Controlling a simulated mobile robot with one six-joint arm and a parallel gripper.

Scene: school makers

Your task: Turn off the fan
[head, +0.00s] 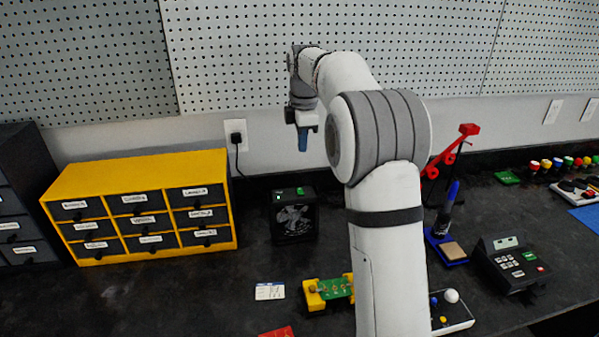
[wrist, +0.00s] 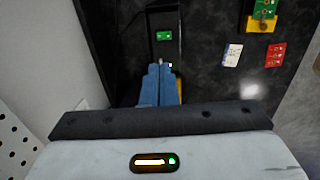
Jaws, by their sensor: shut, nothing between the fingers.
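The fan (head: 295,222) is a small black box with a round grille on its front, standing on the dark bench near the wall. A green switch (head: 300,190) sits on its top. In the wrist view the fan's dark top (wrist: 155,50) and the green switch (wrist: 164,36) show just beyond my fingertips. My gripper (head: 302,148) has blue fingers pointing down, above the fan and apart from it in the head view. In the wrist view the fingers (wrist: 158,68) are together and empty, partly covering the fan's near edge.
A yellow drawer cabinet (head: 140,168) stands left of the fan. A cord runs from the wall outlet (head: 236,133) down behind it. A white card (head: 270,291) and a yellow holder with a green board (head: 330,290) lie in front. A soldering stand (head: 447,245) is right.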

